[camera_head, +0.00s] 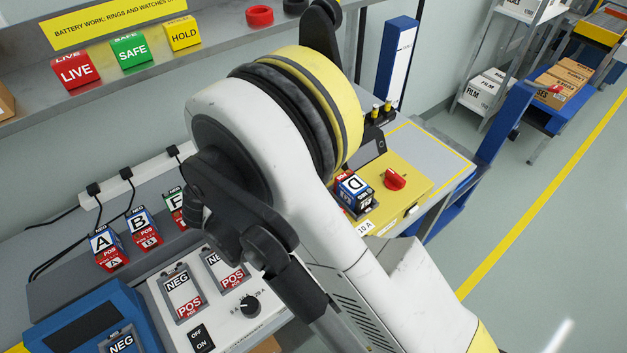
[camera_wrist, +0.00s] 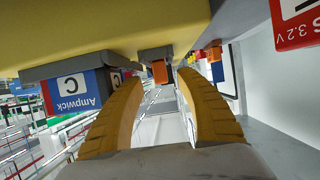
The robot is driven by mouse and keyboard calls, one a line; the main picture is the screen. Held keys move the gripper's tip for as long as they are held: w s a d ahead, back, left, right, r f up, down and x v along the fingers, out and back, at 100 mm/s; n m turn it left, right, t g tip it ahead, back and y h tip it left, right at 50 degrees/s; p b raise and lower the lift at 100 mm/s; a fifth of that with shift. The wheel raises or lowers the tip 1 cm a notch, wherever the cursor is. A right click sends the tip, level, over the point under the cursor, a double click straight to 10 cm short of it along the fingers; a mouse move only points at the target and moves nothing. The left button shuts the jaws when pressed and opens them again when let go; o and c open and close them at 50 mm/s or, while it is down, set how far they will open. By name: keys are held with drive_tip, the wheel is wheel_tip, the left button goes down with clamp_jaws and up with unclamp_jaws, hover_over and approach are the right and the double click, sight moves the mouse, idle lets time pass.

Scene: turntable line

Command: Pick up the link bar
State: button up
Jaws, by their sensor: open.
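My gripper (camera_wrist: 161,88) shows in the wrist view as two curved yellow fingers, spread apart with nothing clearly held between them. A small orange piece (camera_wrist: 160,72) on a dark grey block appears just beyond the gap between the fingertips. I cannot tell whether it is the link bar, and no other thing can be made out as the bar. A blue-and-red Ampwick cell marked C (camera_wrist: 72,87) appears upside down, left of the fingers. In the head view my own arm covers the middle of the bench and hides my gripper.
Cells A (camera_head: 101,241) and B (camera_head: 140,223) stand at the left of the bench. A white panel (camera_head: 213,293) is in front. A shelf (camera_head: 130,88) with coloured blocks runs behind.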

drive_tip(key=b+x, duration=0.1)
drive_tip(key=x, duration=0.3)
drive_tip(key=shift+w+d, duration=0.1)
drive_tip(key=shift+w, duration=0.1)
drive_tip(key=shift+r, duration=0.1)
drive_tip(key=shift+c, duration=0.5)
clamp_jaws()
drive_tip(key=shift+r, duration=0.15)
